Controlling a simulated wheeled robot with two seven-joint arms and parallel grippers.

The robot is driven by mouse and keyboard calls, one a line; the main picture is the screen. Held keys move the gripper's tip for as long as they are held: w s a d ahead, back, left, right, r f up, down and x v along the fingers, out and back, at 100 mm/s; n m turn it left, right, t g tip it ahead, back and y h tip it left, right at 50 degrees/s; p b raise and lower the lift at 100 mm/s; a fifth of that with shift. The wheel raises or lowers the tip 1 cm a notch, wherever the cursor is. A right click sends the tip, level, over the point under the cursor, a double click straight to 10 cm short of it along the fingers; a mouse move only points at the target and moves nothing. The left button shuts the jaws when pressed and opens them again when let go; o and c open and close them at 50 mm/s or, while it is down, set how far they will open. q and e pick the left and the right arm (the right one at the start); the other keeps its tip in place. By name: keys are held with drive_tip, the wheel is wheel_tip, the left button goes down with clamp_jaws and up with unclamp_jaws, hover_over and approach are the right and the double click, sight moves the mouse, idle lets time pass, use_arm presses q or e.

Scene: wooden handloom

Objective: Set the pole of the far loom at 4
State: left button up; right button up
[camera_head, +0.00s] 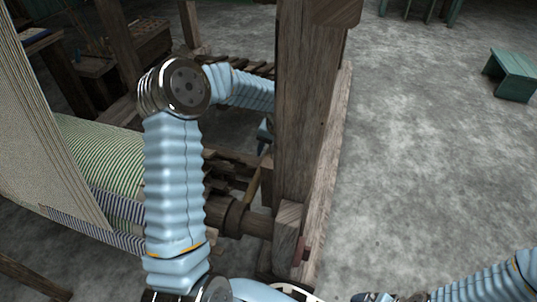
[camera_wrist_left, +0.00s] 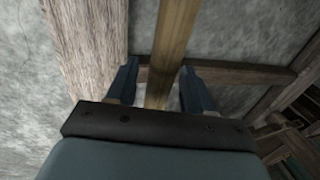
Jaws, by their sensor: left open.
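A yellowish wooden pole (camera_wrist_left: 174,45) runs lengthwise between the two fingers of my left gripper (camera_wrist_left: 158,88) in the left wrist view. The fingers stand apart on either side of it, with gaps showing. In the head view, a short slanting piece of what looks like the same pole (camera_head: 252,184) shows beside the loom's thick upright post. My left arm reaches behind this post, and only a bit of the left gripper (camera_head: 264,136) shows at its left edge. The pole's upper end and any position marks are hidden.
The thick post (camera_head: 303,110) hides part of my left arm. A roller with striped cloth (camera_head: 105,160) lies left of my arm. A dark round beam (camera_head: 240,218) meets the post low down. A green stool (camera_head: 512,75) stands far right on open grey floor.

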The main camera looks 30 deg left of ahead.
use_arm(q)
drive_tip(key=shift+c, duration=0.3)
clamp_jaws()
drive_tip(key=shift+s+d+f+g+h+p, duration=0.15)
drive_tip(key=shift+s+f+g+p, duration=0.3)
drive_tip(key=shift+f, duration=0.75)
drive_tip(key=shift+s+a+f+g+h+p, duration=0.15)
drive_tip(key=shift+f+g, duration=0.5)
drive_tip(key=shift+f, duration=0.55)
drive_tip(key=shift+w+d, duration=0.1)
drive_tip(key=shift+o, duration=0.3)
unclamp_jaws()
drive_tip(key=shift+r, duration=0.1)
drive_tip(key=p+v, duration=0.2)
drive_tip(key=v, duration=1.1)
drive_tip(key=shift+r+p, duration=0.3)
drive_tip(key=shift+p, duration=0.05)
